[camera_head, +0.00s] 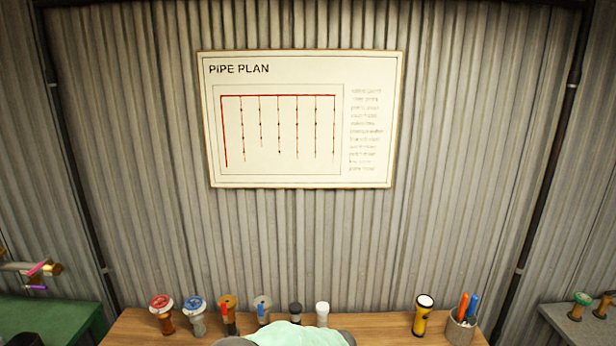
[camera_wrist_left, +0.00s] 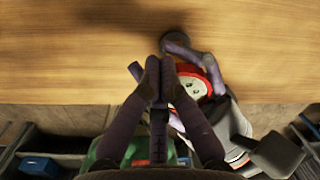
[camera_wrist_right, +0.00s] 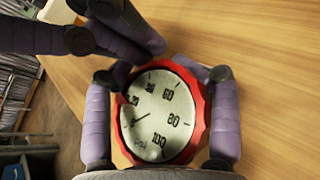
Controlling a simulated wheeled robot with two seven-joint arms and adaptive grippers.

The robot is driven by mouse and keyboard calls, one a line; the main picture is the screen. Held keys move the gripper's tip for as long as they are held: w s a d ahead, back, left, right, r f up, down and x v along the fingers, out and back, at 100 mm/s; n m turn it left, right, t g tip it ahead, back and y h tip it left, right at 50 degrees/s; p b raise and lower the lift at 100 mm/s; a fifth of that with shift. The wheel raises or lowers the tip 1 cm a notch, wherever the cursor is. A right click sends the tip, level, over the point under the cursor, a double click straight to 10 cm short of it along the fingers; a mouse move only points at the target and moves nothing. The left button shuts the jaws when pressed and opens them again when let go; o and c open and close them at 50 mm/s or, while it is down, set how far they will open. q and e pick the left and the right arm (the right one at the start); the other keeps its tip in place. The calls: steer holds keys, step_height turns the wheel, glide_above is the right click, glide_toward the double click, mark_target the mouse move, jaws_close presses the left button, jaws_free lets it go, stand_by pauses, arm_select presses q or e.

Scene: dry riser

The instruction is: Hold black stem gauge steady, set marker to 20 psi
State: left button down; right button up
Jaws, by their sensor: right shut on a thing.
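A round gauge (camera_wrist_right: 160,115) with a red rim and a pale dial is in my right gripper (camera_wrist_right: 160,72), whose fingers close on both sides of it. The numbers 60, 80 and 100 are readable; the stem is hidden. The gauge also shows in the left wrist view (camera_wrist_left: 194,88). My left gripper (camera_wrist_left: 160,90) has its fingertips together with nothing visible between them, close beside the gauge's rim. Neither gripper shows clearly in the head view.
A wooden bench (camera_head: 380,327) holds a red-topped fitting (camera_head: 161,312), a blue-topped one (camera_head: 195,314) and several more. A yellow flashlight (camera_head: 422,316) and a pen cup (camera_head: 460,328) stand at right. A pipe plan board (camera_head: 300,120) hangs on the wall. Bare wood (camera_wrist_left: 80,60) lies beyond the grippers.

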arm_select(q)
steer(key=shift+s+d, duration=0.25)
steer(key=shift+s, duration=0.05)
arm_select(e)
steer(key=shift+f, duration=0.15)
arm_select(q)
steer(key=shift+w+d+f, duration=0.1)
steer(key=shift+d, duration=0.35)
arm_select(e)
steer(key=shift+s+a, duration=0.1)
steer(key=shift+a, duration=0.1)
arm_select(q)
steer(key=shift+w, duration=0.15)
arm_select(e)
steer(key=shift+d, duration=0.2)
arm_select(q)
step_height(320, 180, up, 6)
steer(key=a, duration=0.1)
stand_by(0.7)
steer(key=shift+w, duration=0.15)
arm_select(e)
steer(key=o, duration=1.8)
steer(key=shift+c, duration=0.2)
